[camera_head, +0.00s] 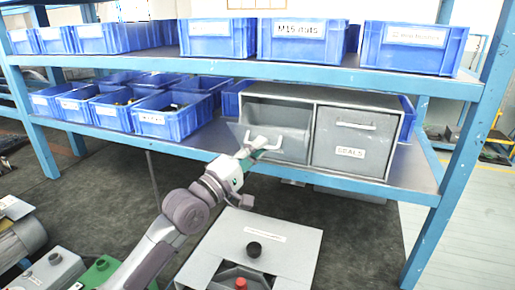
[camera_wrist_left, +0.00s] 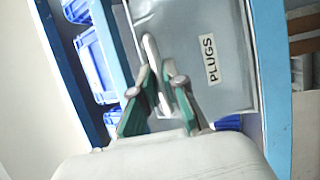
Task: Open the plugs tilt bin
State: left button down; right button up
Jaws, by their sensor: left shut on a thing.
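The plugs tilt bin (camera_head: 288,136) is the left one of two grey bins in a grey cabinet (camera_head: 330,97) on the lower shelf. Its front is tilted outward at the top, and a dark gap shows above it. In the left wrist view its grey front (camera_wrist_left: 200,30) carries a label reading PLUGS (camera_wrist_left: 211,60). My left gripper (camera_head: 256,147) is at the front of this bin, shut on its pale bar handle (camera_wrist_left: 151,50). The green-sided fingers (camera_wrist_left: 162,88) show on both sides of the handle. My right gripper is in neither view.
The right bin (camera_head: 351,142), labelled SEALS, is shut beside it. Blue bins (camera_head: 170,121) fill the shelf to the left. More blue bins (camera_head: 415,45) stand on the upper shelf (camera_head: 300,72).

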pick_arm(q)
jog(key=c, duration=1.2)
grip_release()
jog(key=shift+w, duration=0.1)
jog(key=v, duration=1.2)
